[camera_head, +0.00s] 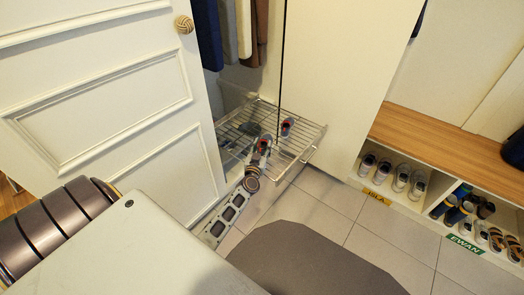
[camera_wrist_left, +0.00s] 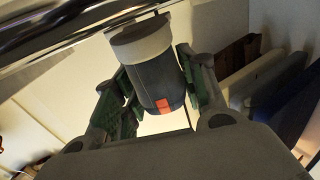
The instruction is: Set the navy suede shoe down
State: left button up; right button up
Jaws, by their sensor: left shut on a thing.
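My left gripper (camera_head: 261,152) is over the wire rack (camera_head: 308,118) inside the open closet. It is shut on the navy suede shoe (camera_head: 265,143), which shows a red patch. In the left wrist view the shoe (camera_wrist_left: 155,75) is dark with a pale sole and an orange-red tab, held between the two green-padded fingers (camera_wrist_left: 155,98). I cannot tell whether the shoe touches the rack. A similar dark shoe with a red patch (camera_head: 287,126) lies on the rack, just right of the held one. My right gripper is not in view.
Clothes (camera_head: 243,28) hang above the rack. The open white door (camera_head: 110,110) stands to the left. A wooden bench (camera_head: 440,135) at right has cubbies with several shoes, labelled JILA (camera_head: 376,196) and EWAN (camera_head: 465,244). A dark grey mat (camera_head: 315,262) lies on the tiled floor.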

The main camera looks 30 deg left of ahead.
pick_arm(q)
jog(key=shift+f, duration=0.2)
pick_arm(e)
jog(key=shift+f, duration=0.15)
pick_arm(q)
jog(key=o, duration=1.1)
jog(key=shift+p+v, duration=0.4)
jog(key=shift+v, duration=0.7)
jog(key=shift+p+v, duration=1.4)
jog(key=shift+v, duration=3.5)
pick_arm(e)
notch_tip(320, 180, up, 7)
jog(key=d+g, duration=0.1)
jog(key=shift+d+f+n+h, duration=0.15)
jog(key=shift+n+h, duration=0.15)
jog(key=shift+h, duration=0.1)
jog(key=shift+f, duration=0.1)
